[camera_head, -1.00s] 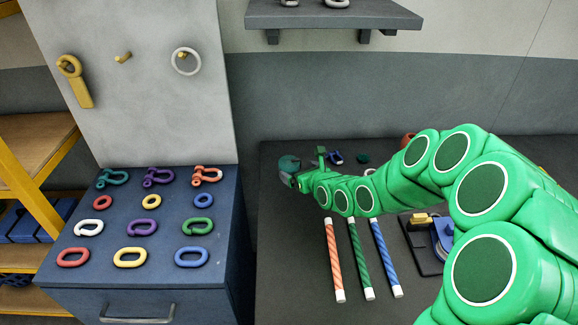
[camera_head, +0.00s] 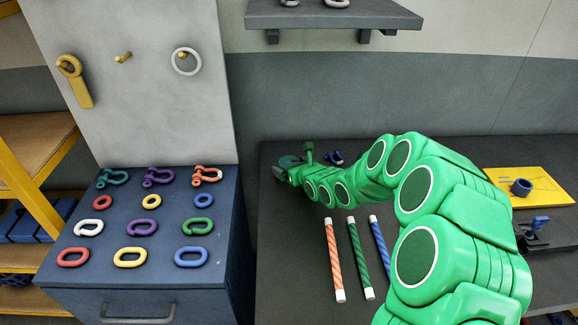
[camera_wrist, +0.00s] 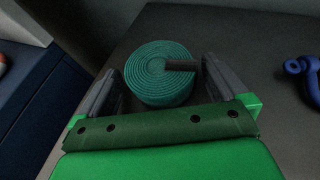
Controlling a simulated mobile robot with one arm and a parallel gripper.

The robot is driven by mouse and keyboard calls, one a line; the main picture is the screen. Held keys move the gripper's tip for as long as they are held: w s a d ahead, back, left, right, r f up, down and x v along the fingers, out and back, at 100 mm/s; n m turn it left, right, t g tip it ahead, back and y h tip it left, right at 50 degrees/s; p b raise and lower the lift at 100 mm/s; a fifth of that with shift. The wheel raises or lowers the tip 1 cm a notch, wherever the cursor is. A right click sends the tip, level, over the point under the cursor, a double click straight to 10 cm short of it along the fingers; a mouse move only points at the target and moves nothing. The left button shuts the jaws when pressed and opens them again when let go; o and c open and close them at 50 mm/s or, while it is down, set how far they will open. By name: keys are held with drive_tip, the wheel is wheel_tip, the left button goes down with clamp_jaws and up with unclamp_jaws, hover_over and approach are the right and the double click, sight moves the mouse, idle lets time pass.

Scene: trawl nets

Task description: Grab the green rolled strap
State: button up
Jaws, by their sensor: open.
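The green rolled strap (camera_wrist: 158,77) is a teal-green coil lying on its flat side on the dark table, with a dark loose end on its top right. My gripper (camera_wrist: 160,66) is open, with one grey finger on each side of the coil. The left finger looks very close to the coil; I cannot tell if either finger touches it. In the head view the strap (camera_head: 290,161) is at the table's back left, partly hidden by my gripper (camera_head: 284,173).
A blue shackle (camera_wrist: 306,72) lies right of the strap. Orange, green and blue striped rods (camera_head: 335,260) lie nearer on the table (camera_head: 285,285). A blue cabinet (camera_head: 150,283) with shackles and links stands left. A yellow board (camera_head: 545,190) lies at the right.

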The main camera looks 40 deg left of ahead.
sight(291, 164)
drive_tip(key=c, duration=1.1)
drive_tip(key=shift+o, duration=0.2)
drive_tip(key=shift+r, duration=0.1)
drive_tip(key=shift+r, duration=0.55)
wheel_tip(291, 164, up, 2)
drive_tip(key=shift+r, duration=0.15)
drive_tip(key=s+d+r, duration=0.8)
drive_tip(key=d+r, duration=0.1)
drive_tip(key=d, duration=0.2)
drive_tip(key=shift+s+r, duration=0.3)
drive_tip(key=shift+s, duration=0.05)
